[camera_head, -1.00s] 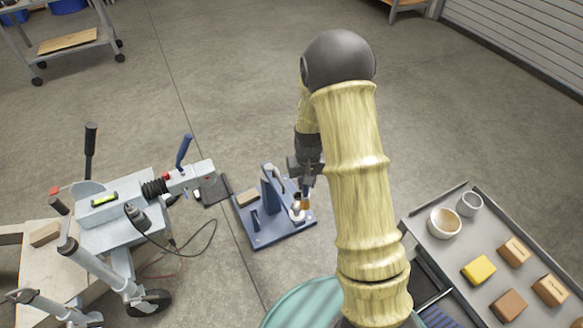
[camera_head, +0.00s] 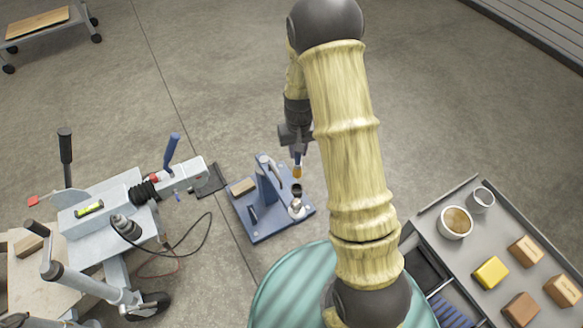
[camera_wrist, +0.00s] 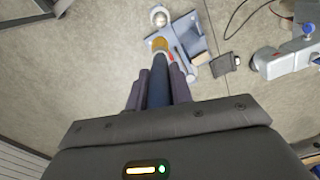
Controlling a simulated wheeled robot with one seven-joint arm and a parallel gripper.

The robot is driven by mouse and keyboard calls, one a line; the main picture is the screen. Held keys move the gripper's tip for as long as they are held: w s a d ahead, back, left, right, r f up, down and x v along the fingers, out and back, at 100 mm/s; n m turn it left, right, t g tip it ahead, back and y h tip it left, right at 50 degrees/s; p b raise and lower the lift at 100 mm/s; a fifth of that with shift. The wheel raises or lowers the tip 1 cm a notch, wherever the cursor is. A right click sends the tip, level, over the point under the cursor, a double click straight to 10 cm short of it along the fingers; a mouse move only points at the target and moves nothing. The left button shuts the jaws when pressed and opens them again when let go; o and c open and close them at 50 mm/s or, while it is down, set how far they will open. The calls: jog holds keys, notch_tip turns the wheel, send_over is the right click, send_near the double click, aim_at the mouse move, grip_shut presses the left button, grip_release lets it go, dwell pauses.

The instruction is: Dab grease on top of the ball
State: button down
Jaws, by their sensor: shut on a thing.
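The ball (camera_head: 296,207) is a small shiny metal ball on the blue stand (camera_head: 262,229), on the floor left of my arm. It also shows at the top of the wrist view (camera_wrist: 159,17). My gripper (camera_head: 298,152) is shut on a brush. In the wrist view the brush (camera_wrist: 157,88) has a blue handle between the jaws and an amber tip pointing towards the ball. In the head view the tip appears above the ball, apart from it. A small dark shape lies between them; I cannot tell what it is. Grease on the ball cannot be made out.
A grey trailer coupler (camera_head: 172,186) with a blue lever stands left of the blue stand, with a cable on the floor. A grey tray (camera_head: 425,221) at right holds a bowl with brown content (camera_head: 456,222), a cup (camera_head: 481,200), a yellow block (camera_head: 490,272) and brown blocks.

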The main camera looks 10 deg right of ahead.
aim_at(297, 171)
jog(key=shift+s+a+f+m, duration=0.1)
jog(key=shift+a+f+m, duration=0.1)
jog(key=shift+m, duration=0.1)
notch_tip(297, 171, down, 7)
jog(key=s+a+m+p, duration=0.2)
jog(key=m+p, duration=0.2)
jog(key=m, duration=0.6)
jog(key=shift+s+m+p, duration=0.2)
jog(key=shift+m+p, duration=0.2)
jog(key=shift+f, duration=0.1)
